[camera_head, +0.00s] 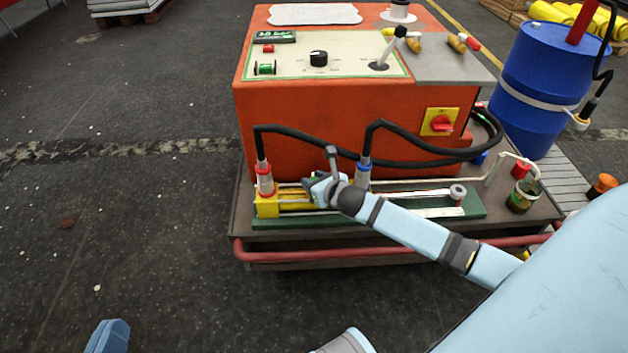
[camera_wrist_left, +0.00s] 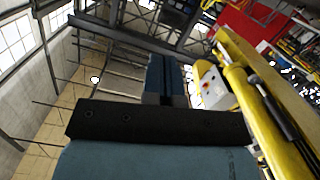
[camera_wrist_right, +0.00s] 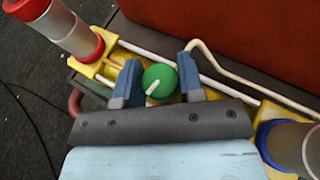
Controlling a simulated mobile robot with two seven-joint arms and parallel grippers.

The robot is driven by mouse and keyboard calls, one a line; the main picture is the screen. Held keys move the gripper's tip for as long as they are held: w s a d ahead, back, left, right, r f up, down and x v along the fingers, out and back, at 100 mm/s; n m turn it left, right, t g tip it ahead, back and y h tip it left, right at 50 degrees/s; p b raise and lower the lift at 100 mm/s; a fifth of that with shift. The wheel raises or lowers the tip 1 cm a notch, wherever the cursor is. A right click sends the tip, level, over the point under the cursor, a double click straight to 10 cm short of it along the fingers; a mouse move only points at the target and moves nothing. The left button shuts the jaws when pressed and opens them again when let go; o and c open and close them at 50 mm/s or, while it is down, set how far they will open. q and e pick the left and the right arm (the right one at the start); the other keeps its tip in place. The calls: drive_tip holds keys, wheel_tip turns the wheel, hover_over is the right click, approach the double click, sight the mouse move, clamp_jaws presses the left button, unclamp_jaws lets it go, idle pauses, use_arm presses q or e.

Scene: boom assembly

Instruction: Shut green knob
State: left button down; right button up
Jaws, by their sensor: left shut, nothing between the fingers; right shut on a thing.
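The green knob (camera_wrist_right: 160,80) is round with a short white mark that runs diagonally on its face. It sits on the yellow block (camera_wrist_right: 115,58) between a red-collared fitting and a blue-collared fitting. My right gripper (camera_wrist_right: 159,66) is shut on the knob, with one blue finger on each side. In the head view my right gripper (camera_head: 321,188) reaches in from the right and hides the knob. My left gripper (camera_wrist_left: 167,70) is shut and empty, its fingers together. In the head view a blue part of it (camera_head: 108,338) shows low at the left, far from the block.
The orange machine (camera_head: 340,130) with its control panel rises behind the block. Black hoses (camera_head: 310,146) arch over the work area to the red-collared fitting (camera_head: 265,183) and the blue-collared fitting (camera_head: 363,172). A red rail (camera_head: 330,253) edges the cart. A blue drum (camera_head: 545,80) stands right.

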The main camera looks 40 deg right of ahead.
drive_tip(key=m+g+h+p, duration=0.1)
drive_tip(key=m+h+p, duration=0.5)
drive_tip(key=shift+r+g+h, duration=0.15)
drive_tip(key=shift+g+h, duration=0.15)
drive_tip(key=shift+g, duration=0.1)
drive_tip(key=shift+m+g+h+p, duration=0.3)
drive_tip(key=shift+m+h+p, duration=0.15)
drive_tip(key=shift+m+h, duration=0.05)
use_arm(q)
wheel_tip(320, 180, up, 9)
drive_tip(key=a+n+t, duration=0.1)
drive_tip(key=t, duration=0.2)
drive_tip(key=shift+f+t+y, duration=0.2)
drive_tip(key=shift+t+y, duration=0.1)
use_arm(e)
drive_tip(key=shift+m+h, duration=0.4)
drive_tip(key=shift+h, duration=0.1)
use_arm(q)
drive_tip(key=shift+s+a, duration=0.1)
use_arm(e)
drive_tip(key=o, duration=0.9)
use_arm(q)
drive_tip(key=shift+p, duration=0.3)
